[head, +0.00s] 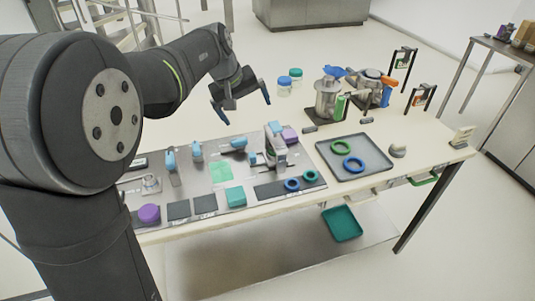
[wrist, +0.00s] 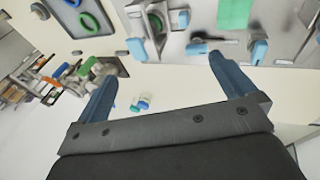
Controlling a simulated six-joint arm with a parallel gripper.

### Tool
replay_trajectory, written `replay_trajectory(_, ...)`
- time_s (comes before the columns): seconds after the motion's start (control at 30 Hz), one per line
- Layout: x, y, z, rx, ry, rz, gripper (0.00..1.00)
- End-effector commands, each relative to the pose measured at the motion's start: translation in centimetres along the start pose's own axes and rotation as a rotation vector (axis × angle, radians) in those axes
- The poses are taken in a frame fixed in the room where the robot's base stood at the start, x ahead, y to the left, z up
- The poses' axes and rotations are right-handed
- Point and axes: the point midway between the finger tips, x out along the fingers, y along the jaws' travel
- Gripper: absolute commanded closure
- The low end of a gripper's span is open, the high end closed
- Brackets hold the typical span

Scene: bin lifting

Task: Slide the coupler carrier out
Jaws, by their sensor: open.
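My gripper (head: 247,113) is open and empty, in the air above the back of the workbench. In the wrist view its two blue fingers (wrist: 160,60) are spread with nothing between them. I cannot tell for sure which part is the coupler carrier. A grey upright fixture (head: 279,152) stands on the metal plate (head: 200,205), with blue-handled parts (head: 238,143) beside it. The fixture also shows in the wrist view (wrist: 155,25), ahead of the fingers and apart from them.
A grey tray (head: 376,180) holds a green ring (head: 341,147) and a blue ring (head: 353,164). Two lidded jars (head: 284,88) stand at the back. A metal pot (head: 327,97) and clamps crowd the back right. A green bin (head: 342,224) sits on the lower shelf.

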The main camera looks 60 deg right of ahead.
Motion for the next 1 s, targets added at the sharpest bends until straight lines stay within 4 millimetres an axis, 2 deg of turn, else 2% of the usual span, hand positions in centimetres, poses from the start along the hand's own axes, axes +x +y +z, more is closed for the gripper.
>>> replay_trajectory(0.43,0.0,0.0,0.0,0.000,0.000,0.000,0.00)
replay_trajectory(0.57,0.3,0.0,0.2,0.002,0.003,-0.017,0.24)
replay_trajectory(0.73,2.5,0.1,1.7,0.028,0.047,-0.145,0.56)
replay_trajectory(1.0,4.9,0.5,3.2,0.093,0.172,-0.317,0.56)
